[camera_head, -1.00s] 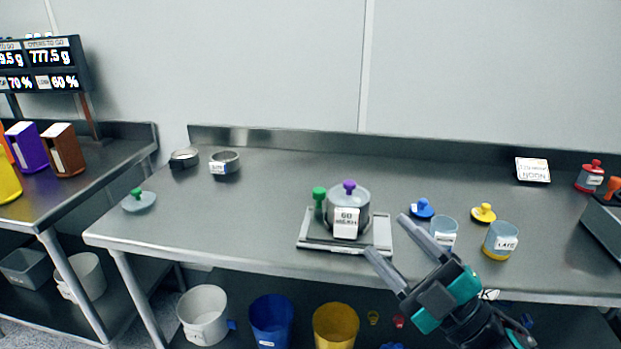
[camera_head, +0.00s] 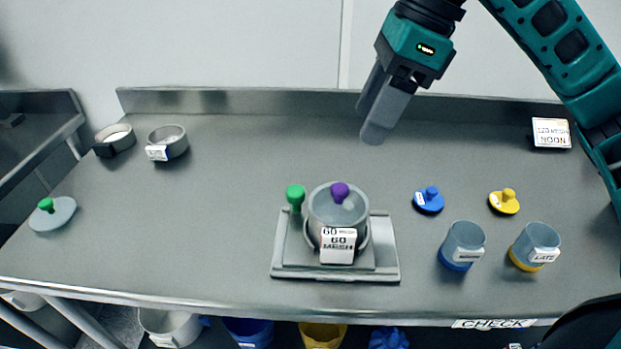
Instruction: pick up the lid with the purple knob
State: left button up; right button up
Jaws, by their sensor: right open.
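The lid with the purple knob (camera_head: 340,191) sits on top of a grey sieve pot labelled 60 MESH (camera_head: 338,245). The pot stands on a grey sifter base (camera_head: 388,262), with a green knob (camera_head: 295,196) at its left. My right gripper (camera_head: 373,115) is open and empty, raised above the back of the table. It points downward, up and to the right of the purple knob, apart from it. My left gripper is not in view.
On the table (camera_head: 230,240), a blue-knobbed lid (camera_head: 429,200), a yellow-knobbed lid (camera_head: 503,201) and two cups (camera_head: 463,246) (camera_head: 535,246) stand right of the sifter. A green-knobbed lid (camera_head: 52,214) and two rings (camera_head: 167,142) (camera_head: 115,140) are at left.

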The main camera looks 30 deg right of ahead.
send_over(340, 187)
jog(key=d, duration=0.2)
jog(key=f, duration=0.4)
jog(key=f+b, duration=0.1)
jog(key=f, duration=0.1)
jog(key=shift+s+f, duration=0.25)
jog(key=shift+s+x, duration=0.1)
jog(key=shift+x, duration=1.3)
jog(key=shift+s+x, duration=0.15)
jog(key=shift+x, duration=1.2)
grip_shut()
